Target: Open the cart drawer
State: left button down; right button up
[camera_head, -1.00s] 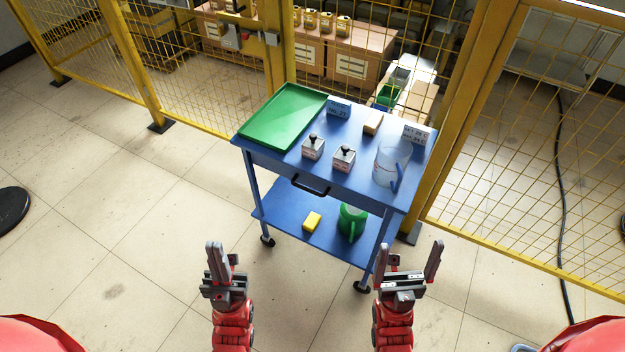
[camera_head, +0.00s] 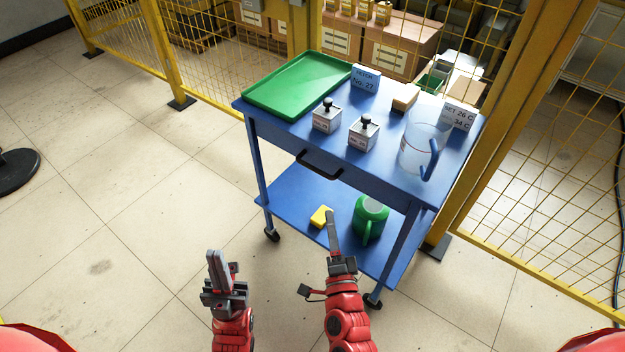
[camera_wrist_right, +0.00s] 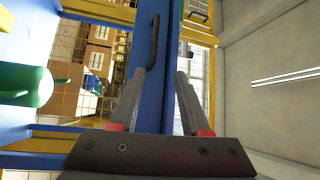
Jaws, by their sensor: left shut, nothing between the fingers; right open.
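The blue cart (camera_head: 265,176) stands ahead of me, with its drawer front under the top and a dark handle (camera_head: 319,165) on it. The drawer looks shut. In the right wrist view the handle (camera_wrist_right: 153,43) stands on the blue front, beyond the fingertips. My right gripper (camera_head: 331,222) is open and empty, in front of the cart and below the handle, apart from it; its fingers also show in the right wrist view (camera_wrist_right: 158,100). My left gripper (camera_head: 216,262) is shut and empty, lower left of the cart, away from it.
The lower shelf holds a green can (camera_head: 368,222) and a yellow block (camera_head: 319,216). Yellow mesh fencing stands behind.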

jog(key=a+f, duration=0.1)
send_near(314, 167)
jog(key=shift+y, duration=0.3)
jog(key=x, duration=1)
jog(key=shift+w+d+f+p, duration=0.15)
jog(key=shift+w+f+p, duration=0.05)
jog(key=shift+f+p, duration=0.2)
grip_shut()
dwell(0.5)
